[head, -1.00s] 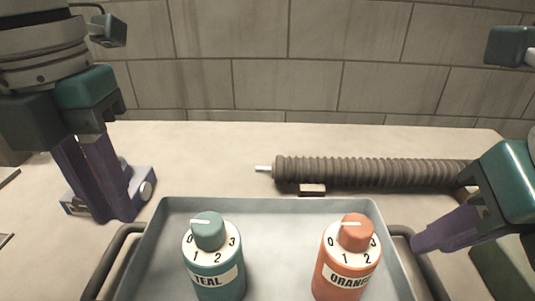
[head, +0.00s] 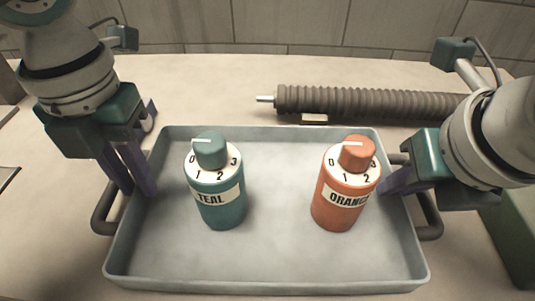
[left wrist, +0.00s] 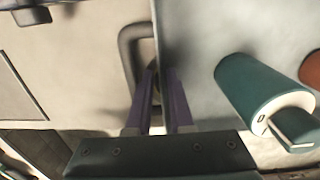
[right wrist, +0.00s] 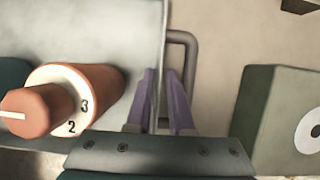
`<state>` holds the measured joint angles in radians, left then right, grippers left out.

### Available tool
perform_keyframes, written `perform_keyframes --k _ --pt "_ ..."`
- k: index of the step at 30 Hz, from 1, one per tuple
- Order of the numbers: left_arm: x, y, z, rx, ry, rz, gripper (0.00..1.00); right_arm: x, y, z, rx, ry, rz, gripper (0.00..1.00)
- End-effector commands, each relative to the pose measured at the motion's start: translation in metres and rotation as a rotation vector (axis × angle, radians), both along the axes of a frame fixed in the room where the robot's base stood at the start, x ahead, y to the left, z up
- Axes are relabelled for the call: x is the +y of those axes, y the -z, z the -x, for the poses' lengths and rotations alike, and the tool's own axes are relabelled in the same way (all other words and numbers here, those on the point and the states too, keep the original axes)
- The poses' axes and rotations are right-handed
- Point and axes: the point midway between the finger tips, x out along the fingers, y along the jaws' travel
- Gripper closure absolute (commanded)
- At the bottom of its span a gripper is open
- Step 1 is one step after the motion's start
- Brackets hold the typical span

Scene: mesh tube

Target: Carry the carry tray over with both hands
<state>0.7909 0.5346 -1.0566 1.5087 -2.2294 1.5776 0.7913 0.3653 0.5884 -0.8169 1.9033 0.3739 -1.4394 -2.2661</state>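The grey carry tray (head: 265,273) sits on the bench with a dark handle at each short side. A teal bottle (head: 219,203) and an orange bottle (head: 341,207), both with numbered dial caps, stand upright in it. My left gripper (head: 136,192) is at the tray's left side, its fingers apart on either side of the rim by the left handle (left wrist: 127,47). My right gripper (head: 389,186) is likewise at the right side, fingers apart across the rim by the right handle (right wrist: 190,75). Exact finger contact is hard to see.
A dark ribbed tube (head: 375,102) with a pale tip lies behind the tray. A grey-green box (right wrist: 285,110) with a white round face stands right of the tray. A tiled wall (head: 290,25) closes off the back.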

Motion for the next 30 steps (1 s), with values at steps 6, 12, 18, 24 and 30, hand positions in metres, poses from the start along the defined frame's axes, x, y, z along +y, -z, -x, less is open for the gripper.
perform_keyframes --k 6,12,18,24,30 --pt "-0.0005 0.0119 0.0004 0.000 0.002 0.001 0.80 0.0003 0.0108 -0.0044 0.000 0.000 -0.001 0.80" --pt "-0.0004 0.0122 0.0002 -0.001 0.002 0.001 0.80 0.0002 0.0112 -0.0045 -0.001 -0.001 -0.001 0.80" --pt "-0.0003 0.0120 0.0002 -0.001 0.002 0.001 0.97 0.0002 0.0110 -0.0045 -0.001 0.000 -0.001 0.97" --pt "-0.0002 0.0119 0.0001 -0.001 0.001 0.001 1.00 0.0002 0.0109 -0.0045 -0.001 0.000 -0.001 1.00" --pt "-0.0001 0.0118 0.0001 -0.001 0.001 0.001 1.00 0.0002 0.0108 -0.0046 -0.001 0.000 -0.001 1.00"
